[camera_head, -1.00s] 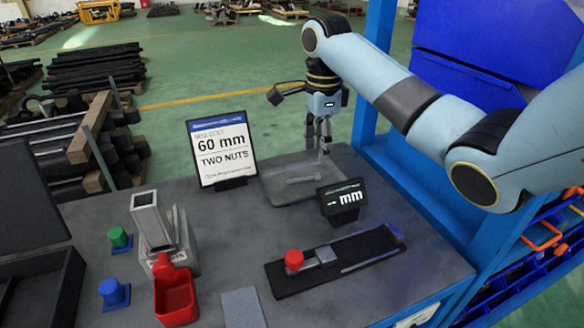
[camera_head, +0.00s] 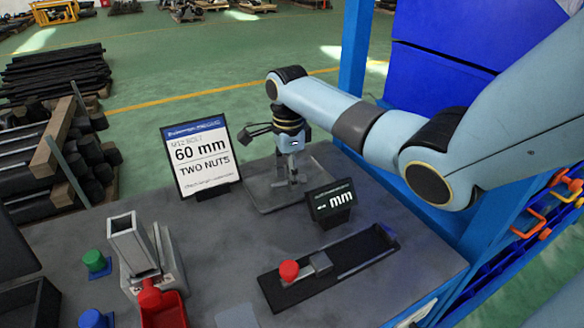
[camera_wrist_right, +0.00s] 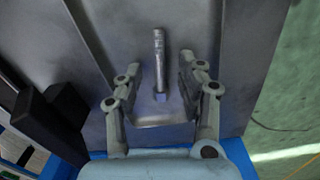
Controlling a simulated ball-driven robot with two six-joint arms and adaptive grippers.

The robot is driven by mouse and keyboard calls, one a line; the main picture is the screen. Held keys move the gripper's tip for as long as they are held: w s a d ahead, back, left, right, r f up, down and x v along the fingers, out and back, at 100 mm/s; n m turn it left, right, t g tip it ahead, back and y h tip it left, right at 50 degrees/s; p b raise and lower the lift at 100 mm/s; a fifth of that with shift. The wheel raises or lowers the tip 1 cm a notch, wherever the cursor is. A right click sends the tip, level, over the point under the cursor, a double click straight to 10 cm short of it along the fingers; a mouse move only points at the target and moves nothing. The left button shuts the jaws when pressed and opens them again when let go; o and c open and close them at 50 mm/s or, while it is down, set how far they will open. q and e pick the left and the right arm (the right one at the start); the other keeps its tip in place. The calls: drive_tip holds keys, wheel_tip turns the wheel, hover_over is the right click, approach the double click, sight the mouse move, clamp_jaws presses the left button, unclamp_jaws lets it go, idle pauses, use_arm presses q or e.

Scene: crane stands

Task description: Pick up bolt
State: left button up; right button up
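The bolt (camera_wrist_right: 159,62) lies in the grey tray (camera_wrist_right: 95,35), its shaft running lengthwise between my right gripper's fingers in the right wrist view. My right gripper (camera_wrist_right: 159,75) is open, with one finger on each side of the bolt and a visible gap to both. In the head view the right gripper (camera_head: 289,182) points down at the tray (camera_head: 262,198), and it hides most of the bolt there. My left gripper is not in view.
A sign reading 60 mm, two nuts (camera_head: 200,158) stands left of the tray. A small display (camera_head: 331,204) stands close on its right. A black measuring rail with a red knob (camera_head: 289,270) lies in front. A red bin (camera_head: 165,312) and green piece (camera_head: 95,262) are at left. A blue frame post (camera_head: 357,60) rises behind.

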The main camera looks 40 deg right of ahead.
drive_tip(key=shift+f, duration=0.3)
clamp_jaws()
drive_tip(key=shift+r, duration=0.1)
